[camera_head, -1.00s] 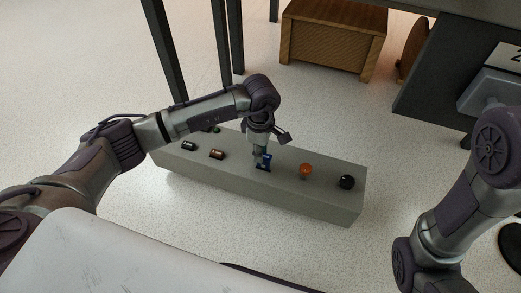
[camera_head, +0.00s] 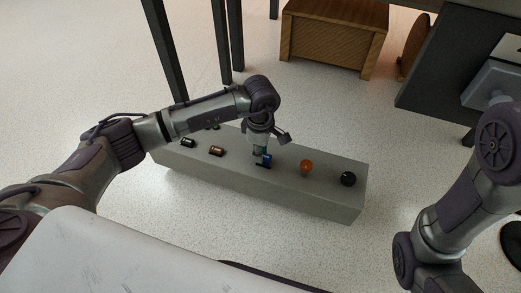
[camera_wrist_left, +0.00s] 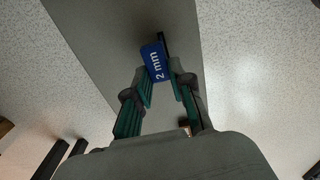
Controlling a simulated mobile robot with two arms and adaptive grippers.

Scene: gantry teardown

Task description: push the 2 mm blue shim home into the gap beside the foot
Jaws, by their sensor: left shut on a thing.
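The blue shim (camera_head: 266,158), a small plate, is at my left gripper (camera_head: 261,152) over the grey beam. In the left wrist view the shim (camera_wrist_left: 155,63) reads "2 mm" and lies between the green-padded fingers of my left gripper (camera_wrist_left: 161,86), which is shut on it. A dark narrow piece or slot (camera_wrist_left: 164,45) runs along the shim's right side; I cannot tell whether it is the foot or the gap. How deep the shim sits cannot be made out. My right gripper is out of view; only part of the right arm shows.
The long grey beam (camera_head: 325,202) lies on a pale floor. On it are a black cylinder (camera_head: 188,142), a brown cylinder (camera_head: 217,151), an orange knob (camera_head: 306,167) and a black knob (camera_head: 348,179). A wooden crate (camera_head: 333,45) and dark table legs stand behind.

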